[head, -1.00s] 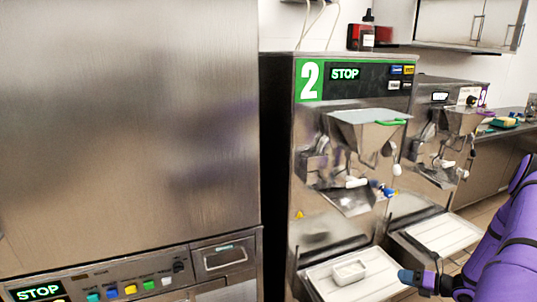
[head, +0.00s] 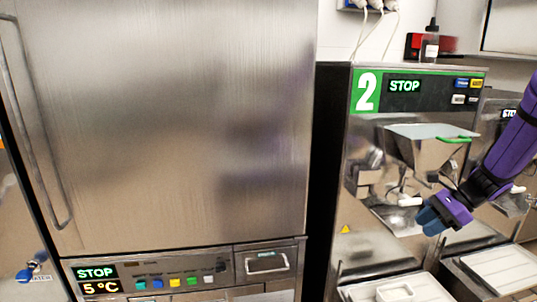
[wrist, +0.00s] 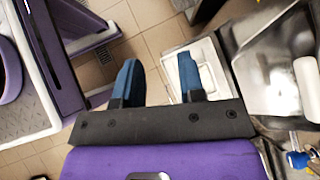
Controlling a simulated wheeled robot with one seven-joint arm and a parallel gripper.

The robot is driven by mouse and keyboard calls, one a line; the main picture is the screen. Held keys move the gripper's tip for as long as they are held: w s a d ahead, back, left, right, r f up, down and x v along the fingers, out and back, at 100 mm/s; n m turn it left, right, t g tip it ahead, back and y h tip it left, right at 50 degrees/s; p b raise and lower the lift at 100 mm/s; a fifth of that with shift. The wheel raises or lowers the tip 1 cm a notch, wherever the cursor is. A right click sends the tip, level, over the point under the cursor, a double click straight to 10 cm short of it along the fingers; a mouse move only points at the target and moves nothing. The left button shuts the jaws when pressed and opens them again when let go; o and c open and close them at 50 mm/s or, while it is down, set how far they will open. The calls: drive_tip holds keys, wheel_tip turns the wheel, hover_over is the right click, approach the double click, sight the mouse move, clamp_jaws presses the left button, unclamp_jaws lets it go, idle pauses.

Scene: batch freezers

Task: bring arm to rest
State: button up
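My gripper (head: 430,222) is at the right of the head view, on the end of my purple arm, in front of batch freezer 2 (head: 345,150). In the wrist view, my gripper's two blue fingers (wrist: 160,82) are apart with nothing between them. Tiled floor and the edge of a white tray lie beyond the fingers.
A tall steel cabinet (head: 170,120) with a handle and a "STOP" display fills the left. A white tray (head: 425,286) under freezer 2 holds a small white container (head: 394,291). Another freezer with a white tray (head: 505,268) stands at the right. Tiled floor (wrist: 150,25) is clear.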

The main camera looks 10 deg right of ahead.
drive_tip(key=s+a+r+n+g+h, duration=0.1)
drive_tip(key=s+a+r+n+h, duration=0.1)
drive_tip(key=s+a+r+n, duration=0.35)
drive_tip(key=s+a+r+n+t+h, duration=0.2)
drive_tip(key=s+a+r+n+h, duration=0.1)
drive_tip(key=s+a+r+n, duration=0.2)
drive_tip(key=s+a+r+n+t+h, duration=0.2)
drive_tip(key=s+a+r+n, duration=0.4)
drive_tip(key=s+r+n, duration=0.3)
drive_tip(key=s+r+h, duration=0.1)
drive_tip(key=s, duration=0.2)
drive_tip(key=shift+s+a+r+n+h, duration=0.15)
drive_tip(key=shift+a+r+n+h, duration=0.05)
drive_tip(key=shift+n+h, duration=0.15)
